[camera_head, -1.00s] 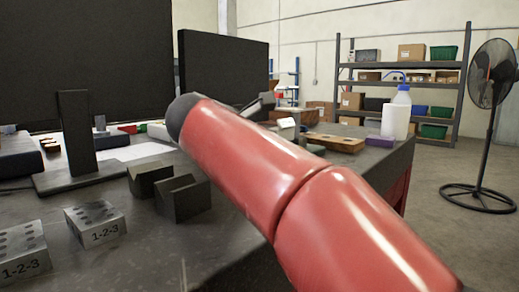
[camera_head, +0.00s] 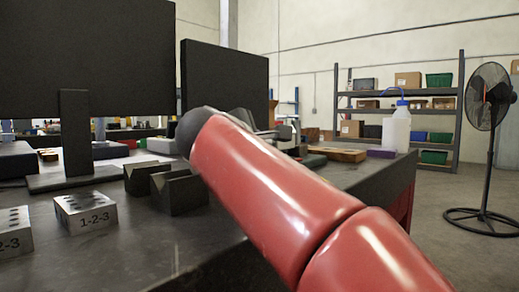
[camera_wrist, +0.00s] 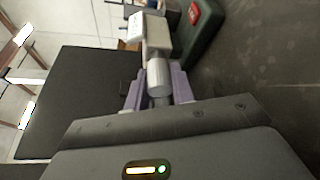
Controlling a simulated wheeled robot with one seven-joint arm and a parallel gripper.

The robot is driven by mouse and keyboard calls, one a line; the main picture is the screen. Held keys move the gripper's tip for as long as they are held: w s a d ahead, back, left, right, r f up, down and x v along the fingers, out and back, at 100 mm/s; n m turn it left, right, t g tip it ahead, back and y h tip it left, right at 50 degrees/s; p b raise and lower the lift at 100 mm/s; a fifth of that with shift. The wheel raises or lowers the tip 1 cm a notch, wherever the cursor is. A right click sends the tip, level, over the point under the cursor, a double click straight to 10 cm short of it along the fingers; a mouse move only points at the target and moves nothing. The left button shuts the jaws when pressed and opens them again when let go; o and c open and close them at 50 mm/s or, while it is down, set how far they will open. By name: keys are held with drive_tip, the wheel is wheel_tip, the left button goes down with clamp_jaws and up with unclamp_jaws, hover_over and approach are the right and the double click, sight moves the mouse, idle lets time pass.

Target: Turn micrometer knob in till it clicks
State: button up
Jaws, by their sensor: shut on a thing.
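In the wrist view, a silver cylindrical knob (camera_wrist: 159,78) of the micrometer sits between the purple-padded fingers of my gripper (camera_wrist: 158,90), shut on it. The micrometer's pale grey body (camera_wrist: 158,33) continues beyond the knob, with a white block (camera_wrist: 135,27) beside it. A dark green base (camera_wrist: 205,35) with a red label lies to the right of the body. In the head view my red arm crosses the bench and hides most of the gripper and the micrometer. The scale cannot be read.
On the bench (camera_head: 150,245) stand 1-2-3 blocks (camera_head: 86,213), dark V-blocks (camera_head: 180,190) and a dark upright stand (camera_head: 75,135). A white bottle (camera_head: 397,128) and purple block (camera_head: 381,154) stand on the far right. A shelf and fan (camera_head: 487,95) are beyond.

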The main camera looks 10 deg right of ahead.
idle(0.3)
drive_tip(key=o, duration=1)
drive_tip(key=shift+v, duration=3.9)
